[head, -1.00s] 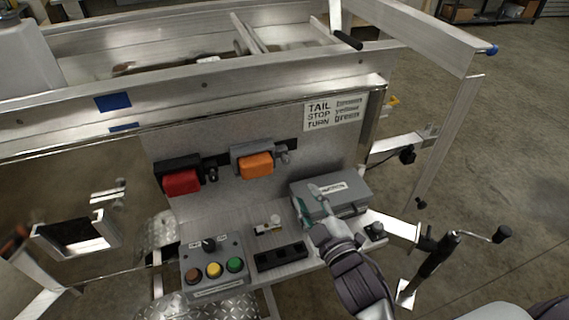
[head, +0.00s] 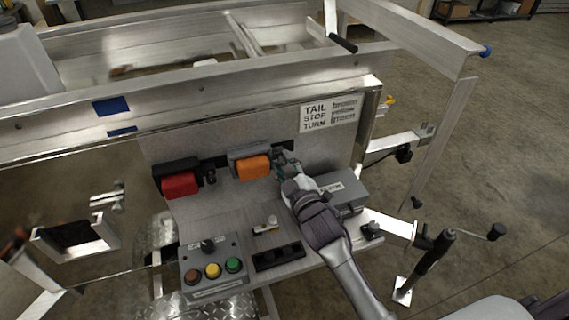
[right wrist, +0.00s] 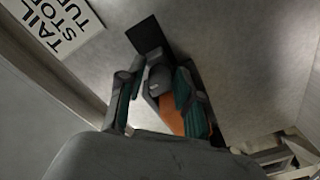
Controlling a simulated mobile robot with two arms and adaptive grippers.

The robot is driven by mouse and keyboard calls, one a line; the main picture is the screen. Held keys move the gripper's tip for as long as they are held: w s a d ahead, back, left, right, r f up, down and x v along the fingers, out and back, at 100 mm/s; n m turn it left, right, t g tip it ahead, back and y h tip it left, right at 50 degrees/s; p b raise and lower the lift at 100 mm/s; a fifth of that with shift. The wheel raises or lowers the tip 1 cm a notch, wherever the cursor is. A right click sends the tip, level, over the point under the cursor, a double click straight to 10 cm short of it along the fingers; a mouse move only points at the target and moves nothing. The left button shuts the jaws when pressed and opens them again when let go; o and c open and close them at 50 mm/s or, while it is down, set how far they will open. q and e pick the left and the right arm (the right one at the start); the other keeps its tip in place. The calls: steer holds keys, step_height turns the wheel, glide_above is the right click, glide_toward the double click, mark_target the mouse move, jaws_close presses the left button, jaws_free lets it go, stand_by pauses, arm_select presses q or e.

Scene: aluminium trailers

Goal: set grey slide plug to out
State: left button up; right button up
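The grey slide plug (right wrist: 159,76) shows in the right wrist view beside the orange lamp (right wrist: 172,118), in line with a black strip (right wrist: 147,36) on the panel. My right gripper (right wrist: 157,88) is open there, with one finger on each side of the plug. I cannot tell whether either finger touches it. In the head view my right gripper (head: 283,164) is just right of the orange lamp (head: 251,166) and largely covers the plug. My left gripper is not in view.
A red lamp (head: 177,183) with a dark plug (head: 210,176) is on the same panel. A label plate (head: 330,113) is above.

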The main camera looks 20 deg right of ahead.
steer(key=shift+c, duration=0.3)
jaws_close()
steer(key=d+p, duration=0.1)
steer(key=d, duration=0.2)
steer(key=shift+d, duration=0.25)
steer(key=shift+c, duration=0.2)
jaws_free()
steer(key=shift+o, duration=0.5)
steer(key=shift+d, duration=0.1)
